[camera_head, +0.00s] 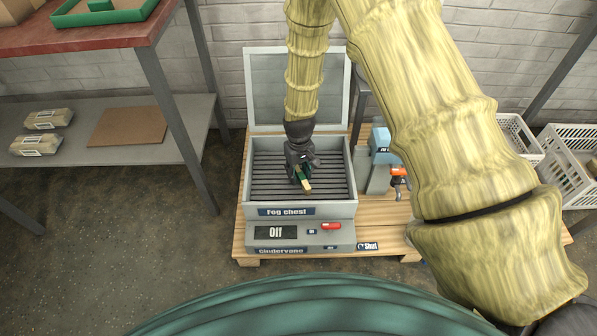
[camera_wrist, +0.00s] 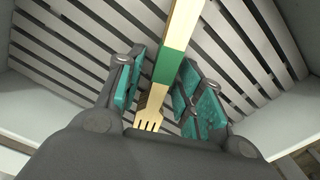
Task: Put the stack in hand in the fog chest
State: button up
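The fog chest (camera_head: 258,200) is a grey box with its lid (camera_head: 268,90) raised and a dark slatted floor (camera_head: 335,185). My gripper (camera_head: 300,175) is down inside it, near the middle. The stack (camera_head: 306,186) is pale wood with a green band, low in the chest by my fingertips. In the wrist view the stack (camera_wrist: 172,62) runs between my fingers (camera_wrist: 160,85) over the slats, fork tines toward me. The teal-padded fingers are apart, with a gap beside the stack on the left. Whether the stack rests fully on the slats is unclear.
A blue-grey device (camera_head: 382,160) stands close on the right. White crates (camera_head: 565,150) are farther right; a shelf (camera_head: 180,125) is on the left.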

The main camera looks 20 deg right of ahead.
aim_at(299, 171)
jog(key=shift+r, duration=0.15)
notch_tip(299, 171, up, 12)
jog(key=p, duration=0.5)
jog(key=shift+p, duration=0.35)
dwell(0.8)
